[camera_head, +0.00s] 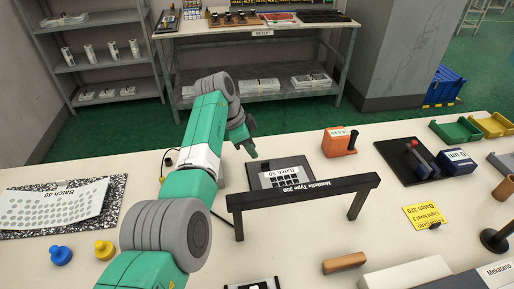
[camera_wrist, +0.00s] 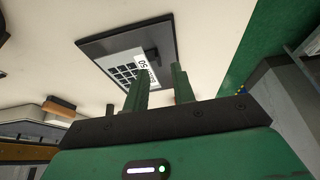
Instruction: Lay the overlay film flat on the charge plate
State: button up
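A dark grey plate (camera_head: 254,177), which looks like the charge plate, lies on the white table. A white film (camera_head: 290,173) with a grid of black squares and the label "Batch 50" lies on it, apparently flat. A small black knob (camera_head: 265,165) stands on the plate's far side. The plate (camera_wrist: 100,44) and film (camera_wrist: 120,70) also show in the wrist view. My gripper (camera_head: 251,154) is above the table by the plate's far left corner. In the wrist view its green fingers (camera_wrist: 160,82) are apart, with nothing seen between them.
An orange block (camera_head: 338,142) stands to the right. A "Batch 40" sheet (camera_head: 52,208) lies on a speckled board at left, near blue and yellow knobs (camera_head: 104,250).

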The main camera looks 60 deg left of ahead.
jog(key=p+v, duration=0.2)
jog(key=v, duration=0.4)
dwell(0.4)
